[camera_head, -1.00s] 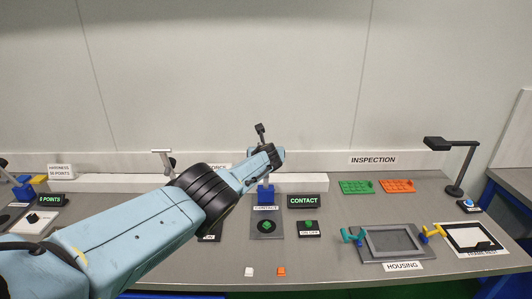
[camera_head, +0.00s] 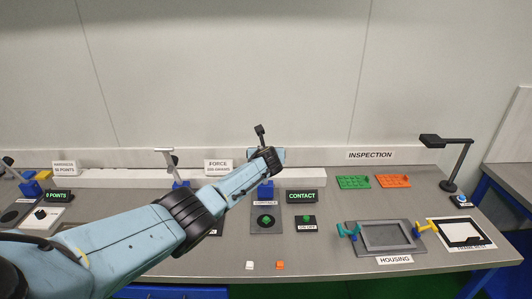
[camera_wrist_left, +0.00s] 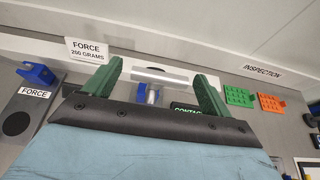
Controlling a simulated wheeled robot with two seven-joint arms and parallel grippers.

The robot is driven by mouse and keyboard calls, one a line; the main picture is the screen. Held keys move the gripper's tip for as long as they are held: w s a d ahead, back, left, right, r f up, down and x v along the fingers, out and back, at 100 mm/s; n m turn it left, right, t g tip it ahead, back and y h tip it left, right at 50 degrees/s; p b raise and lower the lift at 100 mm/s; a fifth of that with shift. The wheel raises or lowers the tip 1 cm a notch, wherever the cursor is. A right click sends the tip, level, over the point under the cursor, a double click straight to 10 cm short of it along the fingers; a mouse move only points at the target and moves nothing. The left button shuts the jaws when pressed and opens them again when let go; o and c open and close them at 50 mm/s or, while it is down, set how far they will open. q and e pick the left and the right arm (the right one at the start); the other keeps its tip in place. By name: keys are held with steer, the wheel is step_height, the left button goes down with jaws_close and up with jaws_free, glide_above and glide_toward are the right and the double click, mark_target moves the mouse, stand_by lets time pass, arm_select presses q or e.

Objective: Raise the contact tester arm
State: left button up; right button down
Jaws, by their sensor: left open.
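The contact tester shows in the head view as a blue post (camera_head: 265,190) on a dark grey base (camera_head: 266,224) with a round black pad and a green piece on it. Its upper part is hidden behind my left gripper (camera_head: 272,158). In the left wrist view, my left gripper (camera_wrist_left: 156,84) has its two green fingers spread wide. A grey crossbar (camera_wrist_left: 160,75) on a short post above a blue block (camera_wrist_left: 142,94) lies between them, apart from both fingers as far as I can see. My right gripper is not in view.
A lit CONTACT display (camera_head: 302,196) and an on/off switch box (camera_head: 306,223) stand right of the tester. The force tester (camera_head: 180,184) is to its left. A housing fixture (camera_head: 352,246) and a lamp (camera_head: 458,165) are at right. The front bench has small white and orange blocks.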

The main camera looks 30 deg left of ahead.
arm_select(q)
steer(key=v, duration=0.9)
steer(key=shift+s+p, duration=0.2)
steer(key=shift+p, duration=0.2)
steer(key=shift+c, duration=0.4)
